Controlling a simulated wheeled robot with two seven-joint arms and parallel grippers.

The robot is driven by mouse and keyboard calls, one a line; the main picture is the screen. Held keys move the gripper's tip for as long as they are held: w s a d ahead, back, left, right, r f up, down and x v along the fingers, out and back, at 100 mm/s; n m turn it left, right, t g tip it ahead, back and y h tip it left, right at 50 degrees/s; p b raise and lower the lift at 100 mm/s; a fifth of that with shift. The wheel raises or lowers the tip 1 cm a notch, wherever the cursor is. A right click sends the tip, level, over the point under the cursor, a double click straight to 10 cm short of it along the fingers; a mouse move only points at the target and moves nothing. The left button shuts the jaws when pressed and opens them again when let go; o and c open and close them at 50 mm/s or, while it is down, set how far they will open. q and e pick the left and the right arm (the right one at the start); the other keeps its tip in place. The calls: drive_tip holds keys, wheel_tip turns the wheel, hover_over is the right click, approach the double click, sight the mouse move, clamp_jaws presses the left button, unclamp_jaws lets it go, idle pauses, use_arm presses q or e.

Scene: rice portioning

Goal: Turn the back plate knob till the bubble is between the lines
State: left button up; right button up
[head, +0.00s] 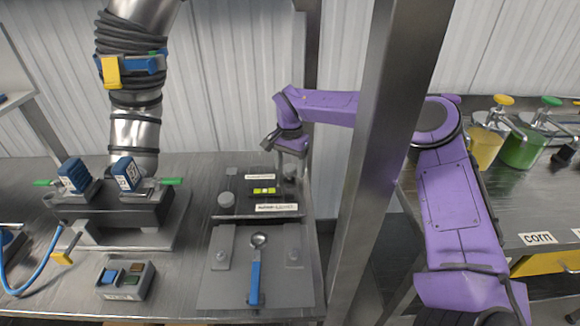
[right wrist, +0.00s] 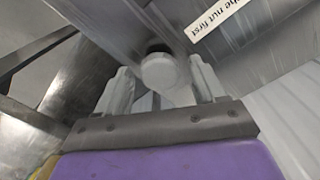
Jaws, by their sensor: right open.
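The back plate (head: 240,178) carries a yellow-green level vial (head: 264,190) near its middle. The bubble and its lines are too small to tell apart. A grey round knob (head: 226,198) stands on the plate's left side. My right gripper (head: 291,170) points down over the plate's right side and hides part of it in the head view. In the right wrist view, a pale round knob (right wrist: 164,73) sits between the two open fingers of my right gripper (right wrist: 160,80); whether they touch it cannot be told. My left gripper is not in view.
A front plate (head: 215,292) holds a spoon with a blue handle (head: 255,282) and two grey knobs. A steel post (head: 365,150) stands right of the plates. A black fixture (head: 120,208) and a button box (head: 122,281) are at left. Pump jars (head: 486,146) stand at right.

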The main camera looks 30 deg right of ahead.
sight(290, 167)
drive_tip(key=shift+f, duration=0.6)
drive_tip(key=c, duration=1.1)
drive_tip(key=shift+o, duration=0.2)
drive_tip(key=shift+r+n+p, duration=0.3)
drive_tip(key=shift+n+p, duration=0.1)
drive_tip(key=shift+p, duration=0.65)
drive_tip(key=shift+f, duration=0.3)
drive_tip(key=o, duration=1.1)
drive_tip(key=shift+c, duration=0.2)
wheel_tip(290, 167, up, 11)
drive_tip(key=b, duration=0.1)
drive_tip(key=shift+f, duration=0.15)
